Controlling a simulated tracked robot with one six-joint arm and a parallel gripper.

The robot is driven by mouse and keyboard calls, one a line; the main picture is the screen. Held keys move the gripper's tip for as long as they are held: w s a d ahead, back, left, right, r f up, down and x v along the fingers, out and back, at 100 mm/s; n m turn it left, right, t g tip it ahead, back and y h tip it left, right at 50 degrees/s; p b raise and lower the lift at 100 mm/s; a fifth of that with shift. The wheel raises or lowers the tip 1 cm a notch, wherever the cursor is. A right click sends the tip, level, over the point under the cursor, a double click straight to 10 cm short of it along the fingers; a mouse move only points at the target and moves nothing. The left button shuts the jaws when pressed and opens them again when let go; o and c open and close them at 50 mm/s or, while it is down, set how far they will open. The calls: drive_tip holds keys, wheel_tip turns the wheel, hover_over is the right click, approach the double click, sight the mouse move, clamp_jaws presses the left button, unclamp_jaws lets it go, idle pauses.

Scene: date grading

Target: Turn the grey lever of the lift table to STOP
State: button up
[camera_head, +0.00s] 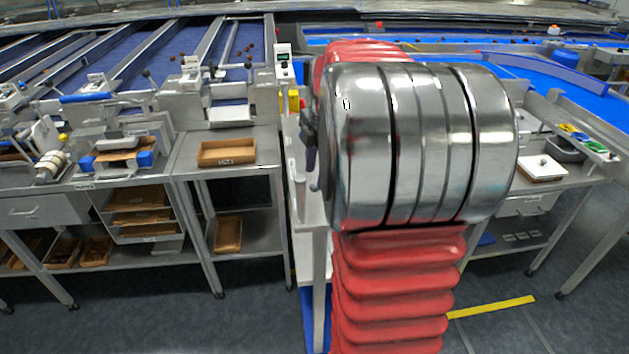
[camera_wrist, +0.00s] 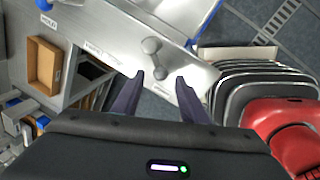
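The grey lever (camera_wrist: 152,58) shows in the wrist view on a pale grey metal panel (camera_wrist: 110,35), which seems to be part of the lift table. It has a rounded knob at each visible end and lies slightly slanted. My gripper (camera_wrist: 160,79) has two dark purple fingers, apart and empty. The lower end of the lever shows near the gap between the fingertips; I cannot tell whether they touch.
A cardboard-coloured tray (camera_head: 226,152) stands on the metal bench to the left, with another tray (camera_head: 228,234) on the shelf below. In the wrist view an open brown box (camera_wrist: 44,65) lies at the left. Grey floor (camera_head: 255,318) is open in front of the benches.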

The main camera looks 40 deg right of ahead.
sight(314, 183)
drive_tip(key=shift+w+f, duration=0.2)
drive_tip(key=shift+f, duration=0.7)
drive_tip(key=shift+w+f, duration=0.2)
drive_tip(key=shift+f, duration=0.7)
drive_tip(key=shift+c, duration=0.2)
drive_tip(key=c, duration=0.9)
clamp_jaws()
